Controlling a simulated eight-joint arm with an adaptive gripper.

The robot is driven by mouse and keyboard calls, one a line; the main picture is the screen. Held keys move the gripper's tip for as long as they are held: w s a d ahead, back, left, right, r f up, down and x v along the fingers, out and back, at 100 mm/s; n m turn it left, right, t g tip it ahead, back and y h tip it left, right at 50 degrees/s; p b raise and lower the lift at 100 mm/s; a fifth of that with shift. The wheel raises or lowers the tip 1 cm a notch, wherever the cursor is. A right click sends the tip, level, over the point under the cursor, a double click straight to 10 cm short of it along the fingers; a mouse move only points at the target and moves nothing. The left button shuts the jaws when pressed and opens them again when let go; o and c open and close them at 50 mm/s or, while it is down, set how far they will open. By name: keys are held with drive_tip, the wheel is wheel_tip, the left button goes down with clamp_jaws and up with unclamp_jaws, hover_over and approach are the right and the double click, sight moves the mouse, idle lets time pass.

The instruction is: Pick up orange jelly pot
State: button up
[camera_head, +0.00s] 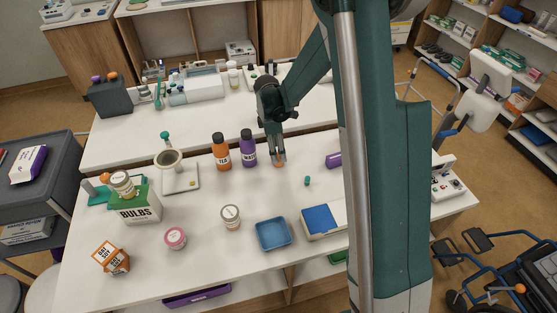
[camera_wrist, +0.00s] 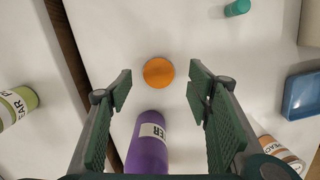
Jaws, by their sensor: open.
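The orange jelly pot (camera_wrist: 158,73) shows in the wrist view as a round orange top between and just beyond my fingertips. In the head view a small orange patch of it (camera_head: 280,164) shows on the white table at the end of my gripper (camera_head: 276,157), which hides part of it. In the wrist view my gripper (camera_wrist: 160,82) is open, with one green-padded finger on each side. Gaps show between the pot and both fingers. I cannot tell how high the fingertips are above the table.
A purple bottle (camera_head: 248,149) stands close left of my gripper, beside an orange bottle (camera_head: 221,152). A small teal object (camera_head: 307,181), a blue tray (camera_head: 272,235) and a pale jar (camera_head: 231,217) are nearer the front.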

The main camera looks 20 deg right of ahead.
drive_tip(key=shift+d+f, duration=0.2)
drive_tip(key=shift+f, duration=2.05)
drive_tip(key=c, duration=0.9)
